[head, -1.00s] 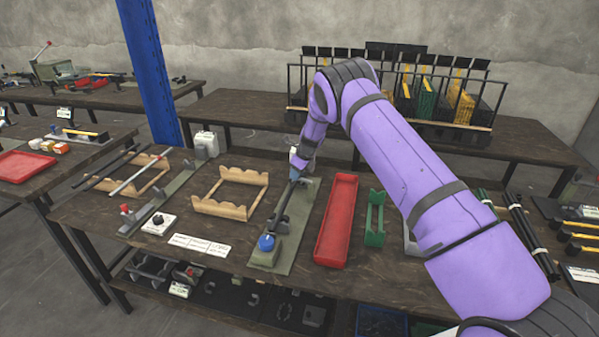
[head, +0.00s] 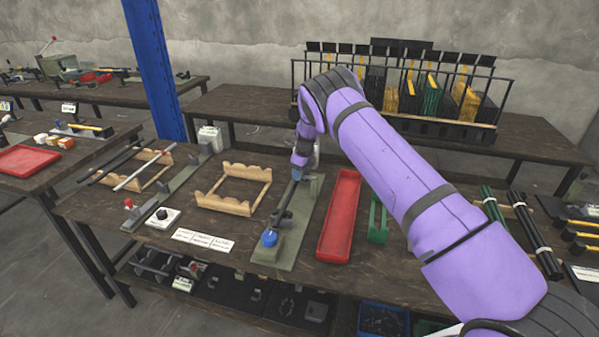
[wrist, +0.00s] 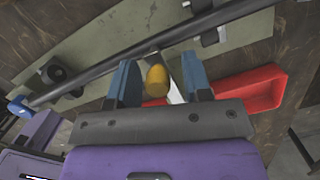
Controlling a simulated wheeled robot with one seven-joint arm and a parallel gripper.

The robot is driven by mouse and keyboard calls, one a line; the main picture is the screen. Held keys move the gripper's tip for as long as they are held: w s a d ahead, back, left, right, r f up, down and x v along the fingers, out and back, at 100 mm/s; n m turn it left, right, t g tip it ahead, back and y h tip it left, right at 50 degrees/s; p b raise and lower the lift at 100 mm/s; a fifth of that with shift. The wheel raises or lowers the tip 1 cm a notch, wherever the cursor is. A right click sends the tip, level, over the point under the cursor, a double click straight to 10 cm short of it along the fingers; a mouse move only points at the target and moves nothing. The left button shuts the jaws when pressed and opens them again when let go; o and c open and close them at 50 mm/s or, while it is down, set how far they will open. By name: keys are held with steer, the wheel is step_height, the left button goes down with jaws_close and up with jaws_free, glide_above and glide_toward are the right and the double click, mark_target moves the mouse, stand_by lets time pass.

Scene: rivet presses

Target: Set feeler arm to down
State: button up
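A long grey-green plate (head: 309,210) lies on the middle of the bench. A dark rod (head: 284,215) with a blue knob (head: 270,238) at its front end runs along it. In the wrist view the rod (wrist: 130,56) crosses the plate (wrist: 70,50) diagonally, with the knob (wrist: 20,106) at far left. A pale lever with a yellow tip (wrist: 157,80), seemingly the feeler arm, shows between my blue fingers. My gripper (wrist: 158,62) is open, with gaps visible on both sides of the tip. In the head view my gripper (head: 298,172) is over the plate's back part; the lever is hidden there.
A red tray (head: 340,215) stands close to the right of the plate, with a green holder (head: 378,220) beyond it. A wooden cradle (head: 232,190) and white cards (head: 203,240) are to the left. A rack of upright parts (head: 395,90) stands behind.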

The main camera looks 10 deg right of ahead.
steer(key=shift+a+r, duration=0.1)
steer(key=shift+r, duration=0.45)
step_height(320, 180, up, 10)
steer(key=s+d, duration=0.1)
steer(key=shift+s+f, duration=0.15)
steer(key=shift+d, duration=0.1)
step_height(320, 180, up, 18)
steer(key=r+n, duration=0.1)
steer(key=n, duration=0.5)
glide_above(304, 176)
steer(key=s+d, duration=0.3)
steer(key=s, duration=0.6)
steer(key=s+d+r+n+t+y, duration=0.15)
steer(key=s+r+n, duration=0.45)
steer(key=s+r, duration=0.75)
steer(key=s+r+n+t+h, duration=0.15)
steer(key=s+n, duration=0.25)
steer(key=s, duration=0.6)
steer(key=s+r+n, duration=0.3)
steer(key=s+n, duration=0.1)
steer(key=s, duration=0.6)
steer(key=s+f+n, duration=0.2)
steer(key=s+n, duration=0.1)
steer(key=s, duration=0.5)
steer(key=s+f+n+h, duration=0.1)
steer(key=s+n, duration=0.3)
steer(key=s, duration=0.4)
steer(key=shift+d+f+t, duration=0.4)
steer(key=shift+f, duration=0.05)
